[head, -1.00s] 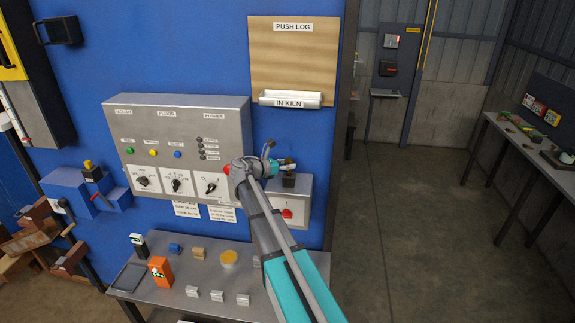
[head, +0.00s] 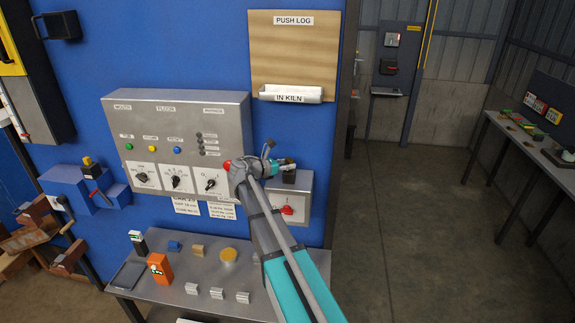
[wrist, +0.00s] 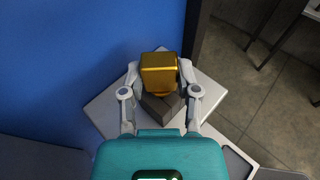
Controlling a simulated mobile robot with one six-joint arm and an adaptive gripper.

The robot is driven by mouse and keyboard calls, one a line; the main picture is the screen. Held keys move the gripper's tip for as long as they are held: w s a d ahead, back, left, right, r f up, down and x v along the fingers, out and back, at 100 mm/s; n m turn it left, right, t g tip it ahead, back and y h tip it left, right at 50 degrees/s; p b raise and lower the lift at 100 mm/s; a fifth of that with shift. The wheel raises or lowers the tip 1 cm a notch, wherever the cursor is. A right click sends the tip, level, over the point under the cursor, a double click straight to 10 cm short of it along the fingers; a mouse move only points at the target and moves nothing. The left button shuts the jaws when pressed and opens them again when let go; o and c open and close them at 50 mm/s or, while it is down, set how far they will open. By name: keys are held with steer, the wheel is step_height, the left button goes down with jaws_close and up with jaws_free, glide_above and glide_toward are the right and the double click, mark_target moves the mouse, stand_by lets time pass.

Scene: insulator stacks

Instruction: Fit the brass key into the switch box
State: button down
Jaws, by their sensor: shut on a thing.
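The brass key (wrist: 159,72) is a gold block with rounded edges, between my gripper's two fingers in the wrist view. My gripper (wrist: 159,78) is shut on it. Directly below the key is a dark block-shaped socket (wrist: 163,107) on top of the grey switch box (wrist: 104,104). The key's lower end is at the socket; I cannot tell how deep it sits. In the head view the switch box (head: 305,187), with a red switch on its front, is on the blue wall's right end. My gripper (head: 287,165) is at its top, and my arm hides part of it.
A large control panel (head: 180,110) with knobs and buttons is close left of my arm. Below is a metal table (head: 205,270) with an orange box (head: 160,268) and several small blocks. A white tray (head: 290,94) hangs above. The floor to the right is open.

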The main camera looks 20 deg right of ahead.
mark_target(287, 160)
steer(key=shift+f+b, duration=0.35)
steer(key=shift+f, duration=0.05)
steer(key=shift+c, duration=1.3)
jaws_free()
steer(key=shift+r, duration=0.1)
step_height(287, 160, up, 10)
steer(key=p, duration=1)
steer(key=shift+r, duration=0.15)
